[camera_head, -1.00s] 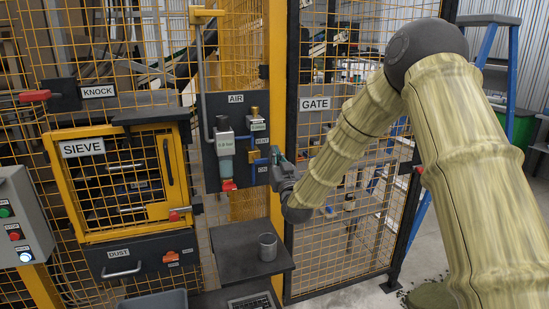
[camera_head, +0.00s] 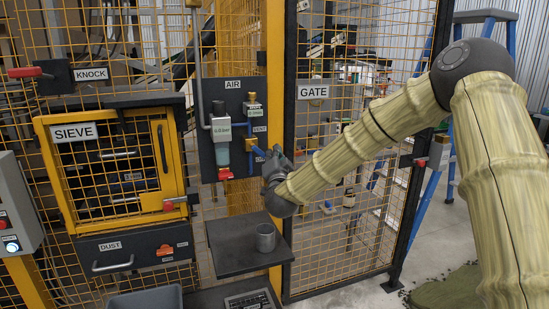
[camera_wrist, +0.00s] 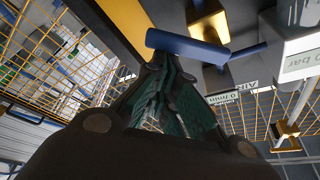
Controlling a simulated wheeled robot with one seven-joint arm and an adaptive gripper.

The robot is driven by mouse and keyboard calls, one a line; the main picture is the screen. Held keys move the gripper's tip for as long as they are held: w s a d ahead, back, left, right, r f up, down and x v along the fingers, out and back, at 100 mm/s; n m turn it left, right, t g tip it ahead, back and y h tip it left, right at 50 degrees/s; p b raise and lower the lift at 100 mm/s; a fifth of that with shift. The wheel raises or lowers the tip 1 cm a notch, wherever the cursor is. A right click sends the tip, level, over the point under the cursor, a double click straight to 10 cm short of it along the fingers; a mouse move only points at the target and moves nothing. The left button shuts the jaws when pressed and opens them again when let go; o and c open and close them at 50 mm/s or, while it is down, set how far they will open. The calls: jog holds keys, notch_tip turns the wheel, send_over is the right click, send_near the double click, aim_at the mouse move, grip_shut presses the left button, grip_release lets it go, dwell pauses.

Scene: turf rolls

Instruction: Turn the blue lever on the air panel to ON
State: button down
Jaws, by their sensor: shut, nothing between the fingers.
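The blue lever (camera_head: 258,152) sits on the dark AIR panel (camera_head: 209,163), under the VENT label (camera_head: 260,129). It looks slanted, and a label below it is partly hidden by my gripper. My gripper (camera_head: 277,153) is at the lever's right side. In the wrist view the blue lever (camera_wrist: 187,47) lies across the tips of my gripper (camera_wrist: 166,64). The fingers are shut with nothing between them, close to or touching the lever; I cannot tell which.
A grey cup (camera_head: 265,238) stands on a dark shelf (camera_head: 235,262) below. The SIEVE cabinet (camera_head: 48,170) is at left, and the GATE mesh (camera_head: 340,235) at right.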

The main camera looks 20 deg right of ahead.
jog(key=f+m+b, duration=0.1)
jog(key=m, duration=0.1)
jog(key=a+m+g+b, duration=0.1)
jog(key=m, duration=0.1)
jog(key=f+m+g+h+b, duration=0.1)
jog(key=m, duration=0.2)
jog(key=shift+a+f, duration=0.25)
jog(key=shift+f, duration=0.1)
jog(key=shift+d, duration=0.1)
jog(key=d+r, duration=0.1)
jog(key=d, duration=0.3)
jog(key=v, duration=1)
jog(key=shift+a+b, duration=0.2)
jog(key=shift+b, duration=0.25)
jog(key=shift+f, duration=0.15)
